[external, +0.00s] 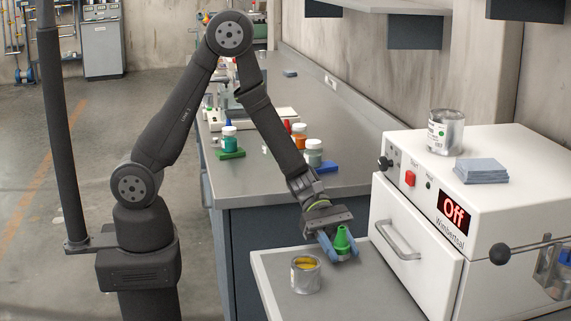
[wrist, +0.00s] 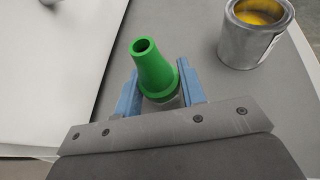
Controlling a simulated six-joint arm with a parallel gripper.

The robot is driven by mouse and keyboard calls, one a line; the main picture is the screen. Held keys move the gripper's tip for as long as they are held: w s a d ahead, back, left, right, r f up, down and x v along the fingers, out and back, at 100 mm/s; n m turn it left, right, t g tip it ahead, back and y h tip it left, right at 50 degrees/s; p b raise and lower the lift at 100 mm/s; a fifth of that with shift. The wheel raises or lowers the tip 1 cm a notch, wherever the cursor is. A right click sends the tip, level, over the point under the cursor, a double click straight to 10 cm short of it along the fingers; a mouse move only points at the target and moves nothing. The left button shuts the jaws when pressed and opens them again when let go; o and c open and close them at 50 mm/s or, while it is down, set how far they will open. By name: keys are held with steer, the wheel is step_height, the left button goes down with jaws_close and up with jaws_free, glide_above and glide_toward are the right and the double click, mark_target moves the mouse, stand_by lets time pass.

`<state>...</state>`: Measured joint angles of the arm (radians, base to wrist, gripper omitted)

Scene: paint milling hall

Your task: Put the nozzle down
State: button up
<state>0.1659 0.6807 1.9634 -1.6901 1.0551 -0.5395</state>
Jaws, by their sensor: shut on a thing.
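The green nozzle (external: 342,240) is a tapered cone with a wider collar at its base and an open tip. It also shows in the wrist view (wrist: 154,68), between the two blue fingers. My gripper (external: 338,246) is shut on the nozzle, just over the grey-topped side table (external: 285,265) in front of the white machine. The nozzle points up. Its lower end is hidden by the fingers, so I cannot tell whether it touches the table top.
An open can of yellow paint (external: 305,275) stands close to my gripper. The white machine (external: 415,240) with an "Off" display, a drawer handle and a can (external: 445,132) on top stands to the right. A long bench (external: 345,178) with jars lies behind. The table's front part is clear.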

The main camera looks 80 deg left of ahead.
glide_toward(381, 305)
steer(key=d, duration=0.4)
steer(key=w+d, duration=0.1)
steer(key=shift+d+r, duration=0.1)
steer(key=shift+d, duration=0.3)
steer(key=x, duration=0.3)
steer(key=shift+w+d+r, duration=0.1)
steer(key=shift+d+r, duration=0.15)
steer(key=shift+d, duration=0.05)
steer(key=shift+a+f, duration=0.1)
steer(key=shift+f, duration=0.3)
steer(key=shift+f, duration=0.1)
steer(key=o, duration=1)
